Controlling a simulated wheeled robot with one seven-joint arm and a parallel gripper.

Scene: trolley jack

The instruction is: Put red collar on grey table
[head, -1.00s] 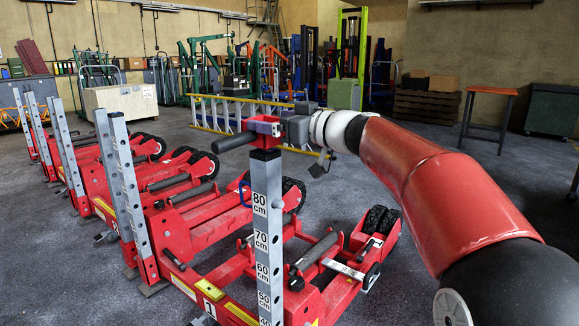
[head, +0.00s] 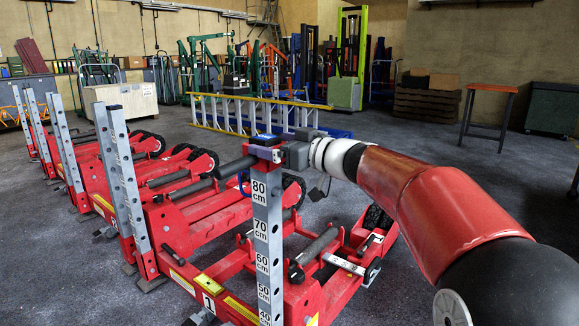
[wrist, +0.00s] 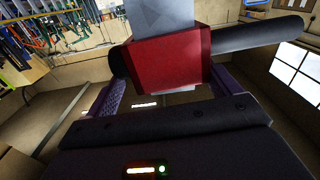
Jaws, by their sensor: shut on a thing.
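The red collar (head: 265,153) is at the top of the grey post (head: 267,230) with the centimetre marks; its dark handle (head: 235,167) points left. My gripper (head: 277,148) is shut on the collar. In the wrist view the collar (wrist: 170,60) sits between my purple fingers (wrist: 168,100). The grey post (wrist: 162,15) shows on one side of it and a short grey end on the other, so the collar looks to be around the post. No plainly grey table shows; a table with an orange-brown top (head: 490,88) and dark legs stands at the back right.
Several red trolley jacks (head: 200,225) with upright grey posts fill the left and front. A yellow-edged ladder (head: 250,112) lies behind them. A dark grey-green cabinet (head: 552,108) stands at the right. The floor (head: 430,125) is clear between the jacks and the orange-brown table.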

